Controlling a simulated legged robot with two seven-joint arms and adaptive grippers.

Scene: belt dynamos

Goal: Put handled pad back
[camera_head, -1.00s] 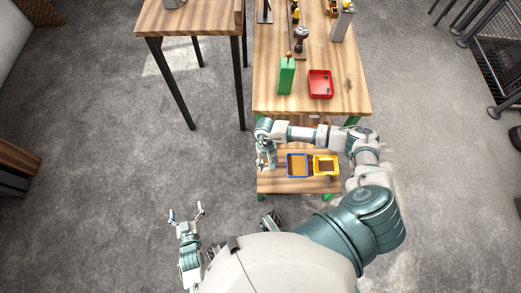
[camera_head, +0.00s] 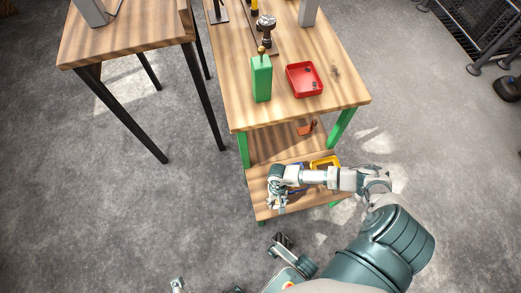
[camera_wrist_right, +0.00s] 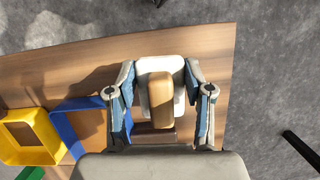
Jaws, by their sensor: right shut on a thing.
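The handled pad (camera_wrist_right: 160,90), a pale block with a tan grip along it, sits between the fingers of my right gripper (camera_wrist_right: 160,92) in the wrist view. The gripper is shut on it. In the head view my right gripper (camera_head: 276,201) is at the left part of the lower shelf (camera_head: 262,211), and the pad cannot be made out there. Whether the pad touches the shelf is unclear. Only a tip of my left gripper (camera_head: 178,285) shows at the bottom edge, so its opening cannot be judged.
A blue bin (camera_wrist_right: 88,131) and a yellow bin (camera_wrist_right: 28,136) stand on the lower shelf beside the gripper. The tabletop above holds a green container (camera_head: 261,80) and a red tray (camera_head: 304,80). An orange item (camera_head: 307,127) lies on a shelf under the tabletop. Another table (camera_head: 130,35) stands at left.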

